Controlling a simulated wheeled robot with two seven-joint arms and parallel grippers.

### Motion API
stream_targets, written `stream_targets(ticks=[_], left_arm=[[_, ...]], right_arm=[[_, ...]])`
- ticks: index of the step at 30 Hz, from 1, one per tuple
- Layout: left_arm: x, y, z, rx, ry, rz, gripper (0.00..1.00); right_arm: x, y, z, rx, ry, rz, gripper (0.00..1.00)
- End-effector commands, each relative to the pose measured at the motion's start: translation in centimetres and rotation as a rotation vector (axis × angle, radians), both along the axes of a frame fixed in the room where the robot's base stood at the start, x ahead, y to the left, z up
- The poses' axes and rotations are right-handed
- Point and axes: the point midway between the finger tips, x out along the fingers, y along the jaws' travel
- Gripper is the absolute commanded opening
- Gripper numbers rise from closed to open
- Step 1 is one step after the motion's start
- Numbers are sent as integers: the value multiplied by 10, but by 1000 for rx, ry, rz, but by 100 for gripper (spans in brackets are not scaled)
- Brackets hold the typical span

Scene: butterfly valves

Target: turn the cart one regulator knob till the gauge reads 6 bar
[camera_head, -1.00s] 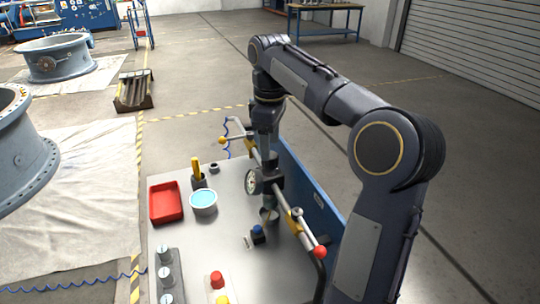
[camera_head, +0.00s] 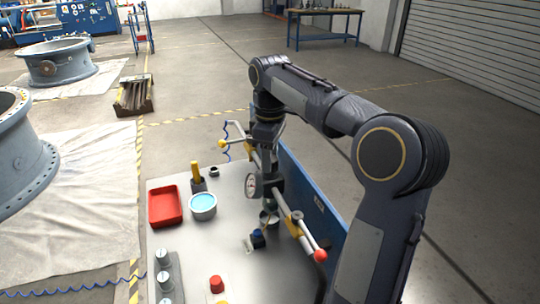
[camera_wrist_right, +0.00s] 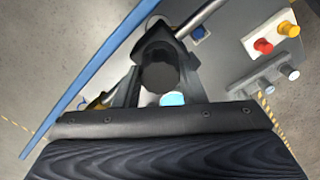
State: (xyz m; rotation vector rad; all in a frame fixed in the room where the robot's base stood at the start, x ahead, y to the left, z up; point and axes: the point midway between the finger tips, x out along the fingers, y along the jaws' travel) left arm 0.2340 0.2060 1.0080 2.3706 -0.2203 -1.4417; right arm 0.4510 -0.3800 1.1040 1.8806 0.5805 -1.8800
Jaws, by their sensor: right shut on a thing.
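The regulator knob (camera_wrist_right: 158,76) is a dark round cap, seen end-on in the right wrist view between the fingers. My right gripper (camera_wrist_right: 155,85) reaches down from above and is shut on the knob. In the head view the right gripper (camera_head: 270,178) hides most of the knob. The gauge (camera_head: 251,186) is a small white dial left of the gripper, on the pipe above the cart top. Its reading is too small to make out. The cart (camera_head: 165,240) has a light grey top. My left gripper is not in view.
A red tray (camera_head: 165,206), a bowl of blue liquid (camera_head: 203,206) and a dark holder with a yellow handle (camera_head: 197,178) stand on the cart. Red and yellow buttons (camera_head: 217,284) are at the front. The pipe's red-ended lever (camera_head: 320,255) and a blue panel (camera_head: 318,205) are close to my right arm.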

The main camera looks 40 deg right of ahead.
Motion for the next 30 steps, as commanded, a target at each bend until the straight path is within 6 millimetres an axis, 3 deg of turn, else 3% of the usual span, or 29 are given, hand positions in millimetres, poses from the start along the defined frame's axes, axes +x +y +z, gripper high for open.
stream_targets(ticks=[6, 15, 16, 20, 30], left_arm=[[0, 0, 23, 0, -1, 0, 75], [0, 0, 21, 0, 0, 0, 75], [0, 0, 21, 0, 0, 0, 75], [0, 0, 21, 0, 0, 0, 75], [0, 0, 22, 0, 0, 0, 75]], right_arm=[[0, 1, 4, 0, 2, -148, 14], [0, 0, 0, 0, -1, -174, 14], [0, 0, 0, 0, -1, -174, 39], [0, 0, 0, 0, -1, -174, 56], [0, 0, 3, -1, -1, -173, 59]])
